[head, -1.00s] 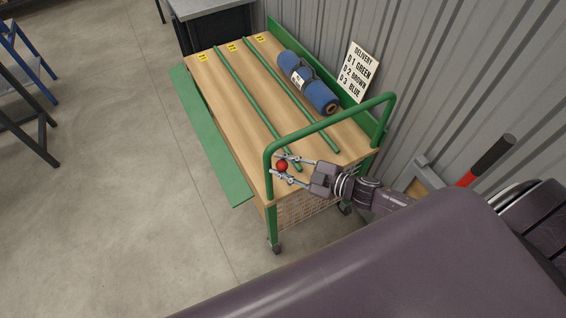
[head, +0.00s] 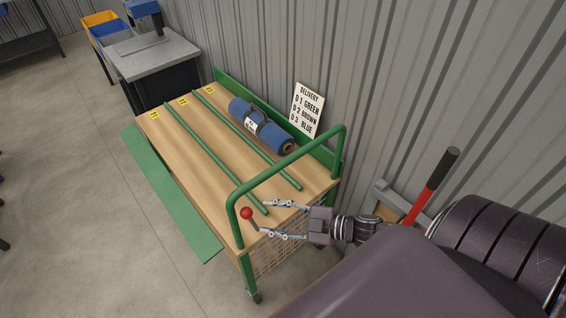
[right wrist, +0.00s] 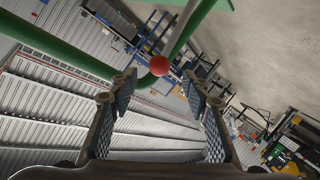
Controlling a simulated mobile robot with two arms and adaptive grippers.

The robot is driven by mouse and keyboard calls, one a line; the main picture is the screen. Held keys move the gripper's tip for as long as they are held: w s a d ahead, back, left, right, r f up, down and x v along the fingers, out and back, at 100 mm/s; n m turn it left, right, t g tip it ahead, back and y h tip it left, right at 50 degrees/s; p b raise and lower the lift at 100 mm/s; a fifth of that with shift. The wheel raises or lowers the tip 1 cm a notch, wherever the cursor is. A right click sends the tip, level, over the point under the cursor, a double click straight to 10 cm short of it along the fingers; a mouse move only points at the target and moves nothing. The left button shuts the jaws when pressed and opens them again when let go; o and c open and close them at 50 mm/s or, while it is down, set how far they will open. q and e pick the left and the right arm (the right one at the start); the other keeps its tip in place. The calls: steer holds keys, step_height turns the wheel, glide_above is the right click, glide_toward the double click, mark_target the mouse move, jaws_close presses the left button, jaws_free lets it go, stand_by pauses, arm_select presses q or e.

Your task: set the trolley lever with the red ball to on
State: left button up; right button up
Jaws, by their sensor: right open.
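The trolley (head: 218,160) has a wooden deck, green rails and a green push handle (head: 285,163). The lever's red ball (head: 246,213) is by the near left end of the handle. The ball also shows in the right wrist view (right wrist: 160,65), with a pale rod running up from it. No on or off mark is readable. My right gripper (head: 264,218) is open, its fingers pointing left at the ball. The ball is just beyond the fingertips, not gripped. In the right wrist view the open fingers (right wrist: 160,90) stand either side below the ball. My left gripper is not in view.
A blue roll (head: 262,127) lies on the deck between a green rail and the back board. A delivery sign (head: 307,110) stands by the corrugated wall. A grey-topped table (head: 155,55) stands beyond the trolley.

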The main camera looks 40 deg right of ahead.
steer(key=shift+v, duration=1.85)
steer(key=shift+c, duration=0.3)
steer(key=shift+a, duration=0.15)
steer(key=shift+c, duration=1.4)
steer(key=m+t+b, duration=0.1)
steer(key=m+b, duration=0.1)
steer(key=m, duration=0.1)
steer(key=m+t+h+b, duration=0.1)
steer(key=m+b, duration=0.2)
steer(key=a+f+m+t+b, duration=0.1)
steer(key=m+b, duration=0.2)
steer(key=m, duration=0.1)
steer(key=shift+s+h, duration=0.3)
steer(key=shift+s, duration=0.1)
jaws_close()
steer(key=m+t+h+b, duration=0.2)
steer(key=m+h+b, duration=0.35)
steer(key=m, duration=1.15)
glide_above(253, 221)
steer(key=s+d, duration=0.2)
steer(key=shift+s+f+y, duration=0.2)
steer(key=shift+f+y, duration=0.15)
steer(key=shift+f, duration=0.1)
